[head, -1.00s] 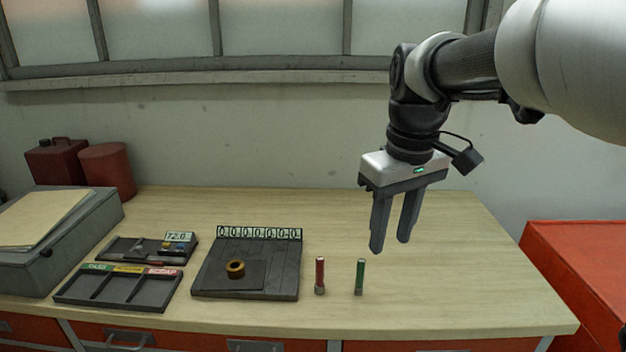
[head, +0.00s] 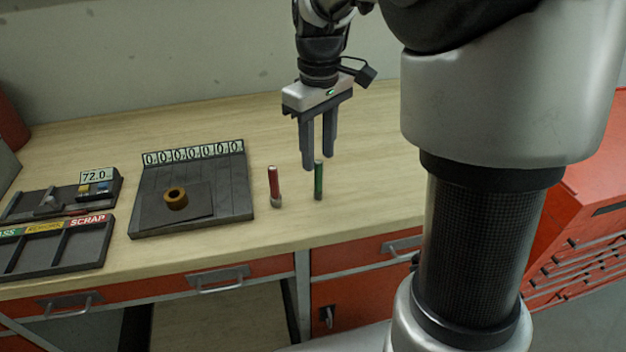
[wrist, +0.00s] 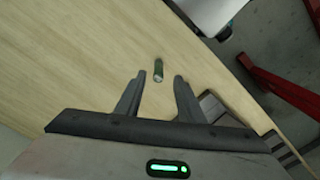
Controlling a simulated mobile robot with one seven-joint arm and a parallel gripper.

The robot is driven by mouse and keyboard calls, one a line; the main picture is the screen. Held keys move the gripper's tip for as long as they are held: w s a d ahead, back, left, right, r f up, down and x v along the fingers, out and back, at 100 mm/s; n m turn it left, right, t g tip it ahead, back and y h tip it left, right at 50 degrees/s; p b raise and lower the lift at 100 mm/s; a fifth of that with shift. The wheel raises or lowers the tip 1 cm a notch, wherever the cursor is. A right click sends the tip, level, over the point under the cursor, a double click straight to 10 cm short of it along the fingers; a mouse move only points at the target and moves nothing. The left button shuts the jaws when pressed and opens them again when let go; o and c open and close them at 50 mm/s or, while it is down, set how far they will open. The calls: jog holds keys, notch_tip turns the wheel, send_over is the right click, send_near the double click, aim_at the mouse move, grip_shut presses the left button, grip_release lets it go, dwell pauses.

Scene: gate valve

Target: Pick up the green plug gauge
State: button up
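The green plug gauge (head: 319,182) stands upright on the wooden bench near its front edge, just right of the red plug gauge (head: 274,188). In the wrist view the green gauge (wrist: 158,70) shows just beyond the fingertips, between their lines. My gripper (head: 318,165) points down over the bench at the green gauge. Its fingers are apart with nothing between them. In the head view the fingertips come close to the gauge's top and partly overlap it; I cannot tell the exact gap.
A dark board with a bronze ring (head: 176,198) and number tiles lies left of the gauges. A sorting tray (head: 60,262) is farther left. A red cabinet (head: 575,215) stands at the right. Bench behind the gauges is clear.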

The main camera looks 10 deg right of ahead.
aim_at(318, 190)
notch_tip(318, 190, down, 8)
jog(key=shift+w+d+r+b, duration=0.1)
jog(key=shift+w+r+b, duration=0.05)
jog(key=shift+b, duration=0.4)
grip_shut()
